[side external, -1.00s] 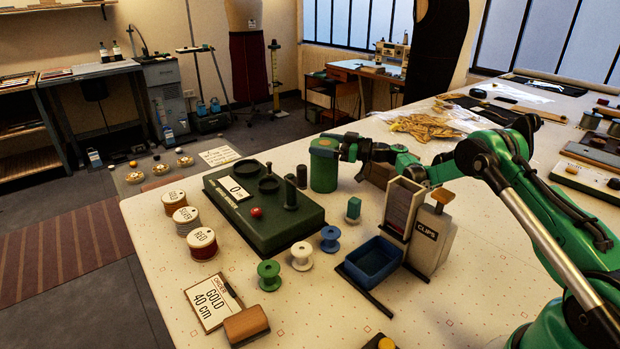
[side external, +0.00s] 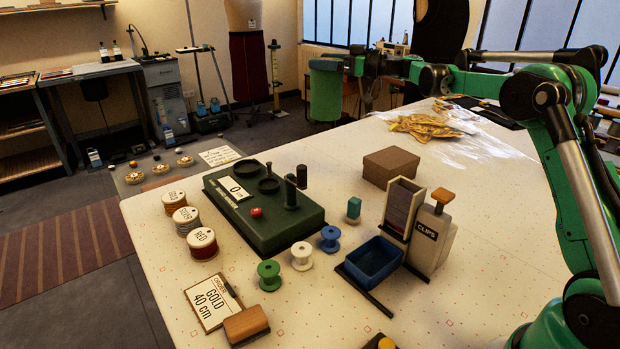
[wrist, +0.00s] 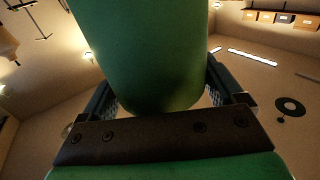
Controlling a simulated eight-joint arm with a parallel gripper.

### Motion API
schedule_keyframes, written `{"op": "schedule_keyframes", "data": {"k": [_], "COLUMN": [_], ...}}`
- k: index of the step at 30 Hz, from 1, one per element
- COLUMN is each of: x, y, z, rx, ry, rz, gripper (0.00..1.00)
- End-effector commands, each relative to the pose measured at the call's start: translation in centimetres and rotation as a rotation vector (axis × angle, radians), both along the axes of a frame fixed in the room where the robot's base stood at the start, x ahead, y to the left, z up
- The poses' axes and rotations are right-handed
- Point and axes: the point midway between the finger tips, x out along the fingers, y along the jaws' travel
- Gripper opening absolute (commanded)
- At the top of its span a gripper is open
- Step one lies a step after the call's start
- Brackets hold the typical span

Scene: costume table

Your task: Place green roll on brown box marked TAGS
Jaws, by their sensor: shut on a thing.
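The green roll (side external: 325,92) is upright in the air above the far edge of the table in the side view. My gripper (side external: 347,66) is shut on it from the right, near its top. In the wrist view the green roll (wrist: 145,50) fills the upper middle, with my gripper's fingers (wrist: 162,92) on both sides of it. The brown box (side external: 391,166) stands on the table below and to the right of the roll in the side view, its lid closed and its top bare. No TAGS lettering is legible on it.
The clips dispenser (side external: 433,236) and a blue bin (side external: 374,260) stand in front of the box. A green block (side external: 264,210) with pegs is at left, with several spools around it. Gold cloth (side external: 420,126) lies behind the box. White table between block and box is mostly clear.

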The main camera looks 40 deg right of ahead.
Motion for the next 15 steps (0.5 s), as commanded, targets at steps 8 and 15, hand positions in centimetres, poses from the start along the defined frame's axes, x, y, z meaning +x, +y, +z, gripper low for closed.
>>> {"op": "schedule_keyframes", "data": {"k": [8, 15], "x": [-1.8, -6.1], "y": [-5.4, -13.3], "z": [3.7, 7.0], "rx": [0.001, 0.001], "ry": [0.001, 0.0], "rz": [-0.168, -0.441], "gripper": [0.01, 0.01]}}
